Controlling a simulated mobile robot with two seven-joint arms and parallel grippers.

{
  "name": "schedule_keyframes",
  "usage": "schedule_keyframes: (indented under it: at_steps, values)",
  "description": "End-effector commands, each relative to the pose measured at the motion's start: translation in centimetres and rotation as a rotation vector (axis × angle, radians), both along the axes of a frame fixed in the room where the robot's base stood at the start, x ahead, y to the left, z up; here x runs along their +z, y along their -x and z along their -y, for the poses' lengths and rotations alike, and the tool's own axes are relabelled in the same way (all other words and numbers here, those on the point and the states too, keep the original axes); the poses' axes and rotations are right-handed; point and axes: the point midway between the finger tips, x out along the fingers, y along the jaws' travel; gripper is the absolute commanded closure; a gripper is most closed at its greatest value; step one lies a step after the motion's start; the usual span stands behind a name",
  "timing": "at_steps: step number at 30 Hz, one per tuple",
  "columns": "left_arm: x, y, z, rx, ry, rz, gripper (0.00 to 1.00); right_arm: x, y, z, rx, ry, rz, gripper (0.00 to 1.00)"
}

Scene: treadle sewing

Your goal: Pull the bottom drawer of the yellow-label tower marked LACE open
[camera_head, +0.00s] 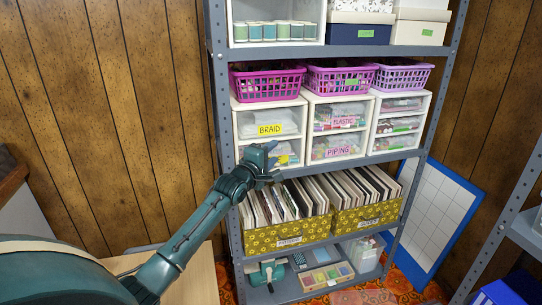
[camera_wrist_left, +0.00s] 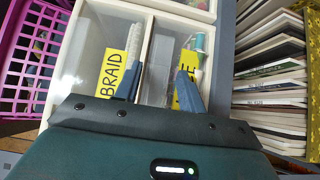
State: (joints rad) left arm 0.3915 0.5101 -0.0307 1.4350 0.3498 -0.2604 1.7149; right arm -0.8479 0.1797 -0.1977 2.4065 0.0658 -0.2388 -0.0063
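The yellow-label tower (camera_head: 238,128) is the left white drawer unit on the middle shelf. Its upper drawer has a yellow BRAID label (camera_head: 270,129), also readable in the left wrist view (camera_wrist_left: 112,73). The bottom drawer (camera_head: 294,147) sits below it and looks closed. Its yellow label (camera_wrist_left: 183,92) is mostly covered by a finger; only a final E is readable. My left gripper (camera_head: 273,158) is in front of the bottom drawer. In the left wrist view its two fingers (camera_wrist_left: 158,88) are apart with nothing visibly held between them. Contact with the drawer cannot be told. My right gripper is not in view.
Purple baskets (camera_head: 268,83) sit on top. Yellow patterned file boxes (camera_head: 288,236) with upright sleeves fill the shelf below. A metal shelf post (camera_head: 222,110) is close on the left.

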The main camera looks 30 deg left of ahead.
Motion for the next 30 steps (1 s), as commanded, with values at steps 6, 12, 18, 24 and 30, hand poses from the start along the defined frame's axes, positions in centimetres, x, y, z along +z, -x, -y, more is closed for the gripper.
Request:
schedule_keyframes:
  at_steps: [6,12,18,24,30]
  values:
    - [0.0,0.02,0.01,0.0,0.0,0.0,0.65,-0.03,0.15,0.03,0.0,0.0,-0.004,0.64]
    - [-0.02,0.03,0.02,0.0,0.0,0.0,0.81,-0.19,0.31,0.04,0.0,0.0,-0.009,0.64]
    - [-0.11,0.04,0.02,0.0,0.0,-0.002,0.98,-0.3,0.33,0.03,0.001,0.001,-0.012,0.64]
    - [-0.2,0.05,0.03,0.0,0.001,-0.004,1.0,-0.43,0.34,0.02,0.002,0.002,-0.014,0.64]
    - [-0.17,0.19,0.23,-0.001,0.002,-0.006,1.0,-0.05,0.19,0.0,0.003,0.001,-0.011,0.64]
